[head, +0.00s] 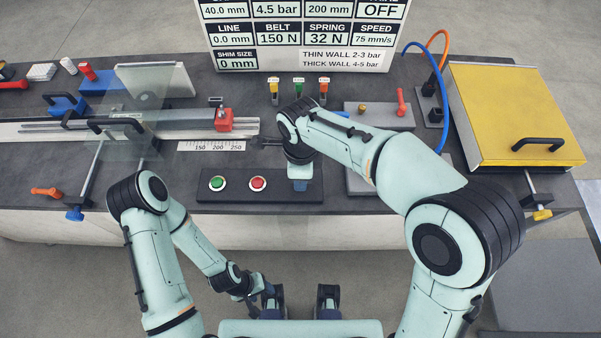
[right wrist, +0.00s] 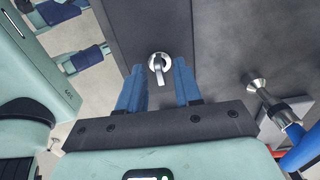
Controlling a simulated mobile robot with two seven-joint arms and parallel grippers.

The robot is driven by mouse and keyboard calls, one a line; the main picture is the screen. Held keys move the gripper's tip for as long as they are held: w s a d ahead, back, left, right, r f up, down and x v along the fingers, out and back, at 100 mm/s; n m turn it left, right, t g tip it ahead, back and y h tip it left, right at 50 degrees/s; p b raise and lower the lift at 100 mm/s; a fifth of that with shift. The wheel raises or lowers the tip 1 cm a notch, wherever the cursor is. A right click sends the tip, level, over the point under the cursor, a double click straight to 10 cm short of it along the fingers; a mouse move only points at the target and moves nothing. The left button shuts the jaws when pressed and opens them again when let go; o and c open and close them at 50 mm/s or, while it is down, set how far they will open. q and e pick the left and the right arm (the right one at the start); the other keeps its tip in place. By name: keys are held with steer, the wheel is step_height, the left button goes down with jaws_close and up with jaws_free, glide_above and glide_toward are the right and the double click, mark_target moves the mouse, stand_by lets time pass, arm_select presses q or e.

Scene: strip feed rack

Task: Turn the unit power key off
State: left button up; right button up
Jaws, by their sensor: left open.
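The unit power key (right wrist: 160,66) is a small silver key in a round metal collar on a dark panel in the right wrist view. Its handle points down the picture, towards my gripper. My right gripper (right wrist: 158,76) is open, with one blue finger on each side of the key and a gap on both sides. In the head view my right wrist covers the right part of the dark button panel (head: 220,194), and the key cannot be seen there. My left gripper (head: 263,297) is open and empty, low in front of the bench, far from the key.
The panel carries a green button (head: 217,183) and a red button (head: 258,183) left of my right wrist. A yellow-lidded box (head: 505,105) stands at the right. A clamp rail with a red block (head: 224,122) lies at the left. A sign (head: 300,35) stands at the back.

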step_height(320, 180, up, 13)
steer(key=p, duration=0.2)
steer(key=shift+r, duration=0.2)
steer(key=shift+s+f, duration=0.1)
stand_by(0.6)
